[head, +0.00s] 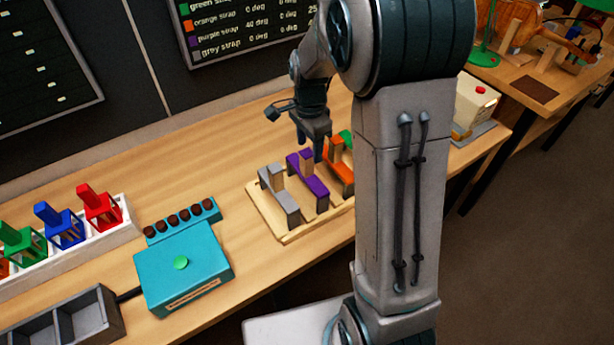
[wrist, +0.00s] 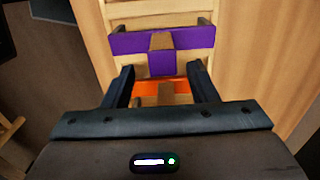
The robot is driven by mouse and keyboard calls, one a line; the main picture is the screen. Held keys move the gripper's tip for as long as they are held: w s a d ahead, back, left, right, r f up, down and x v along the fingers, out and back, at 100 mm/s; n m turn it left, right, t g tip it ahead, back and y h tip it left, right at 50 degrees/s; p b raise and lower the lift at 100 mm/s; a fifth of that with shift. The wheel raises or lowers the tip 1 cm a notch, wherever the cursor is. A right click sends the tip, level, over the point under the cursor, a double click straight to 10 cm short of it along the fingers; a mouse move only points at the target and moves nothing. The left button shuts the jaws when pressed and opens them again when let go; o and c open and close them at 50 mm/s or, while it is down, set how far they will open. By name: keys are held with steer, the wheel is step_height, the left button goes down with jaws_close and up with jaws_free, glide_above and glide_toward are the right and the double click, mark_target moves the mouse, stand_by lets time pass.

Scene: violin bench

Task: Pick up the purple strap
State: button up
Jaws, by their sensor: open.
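The purple strap (head: 314,189) is bent over a wooden post on a light wooden board (head: 265,213), between a grey strap (head: 286,201) and an orange strap (head: 340,178). In the wrist view the purple strap (wrist: 193,41) lies across the upper middle, beyond the fingertips. My gripper (head: 317,150) is above the board, close to the purple and orange straps. In the wrist view my gripper (wrist: 161,88) has its fingers apart with nothing held. The orange strap (wrist: 155,86) shows between the fingers, lower in the picture. A green strap (head: 347,138) is mostly hidden behind my arm.
A teal box (head: 190,268) with a green button stands left of the board. A white rack (head: 128,229) with coloured holders and a grey divided tray (head: 85,325) are farther left. A cream box (head: 473,102) with a red button stands right. Bare bench lies behind the board.

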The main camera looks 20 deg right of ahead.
mark_target(307, 154)
steer(key=shift+w+a+f+p, duration=0.1)
steer(key=shift+f+p, duration=0.15)
steer(key=shift+f, duration=0.7)
steer(key=shift+s+a+f+p, duration=0.1)
steer(key=shift+f+p, duration=0.1)
steer(key=shift+f, duration=0.7)
steer(key=shift+w+a+f+p, duration=0.1)
steer(key=shift+f+p, duration=0.15)
steer(key=shift+f, duration=0.7)
jaws_close()
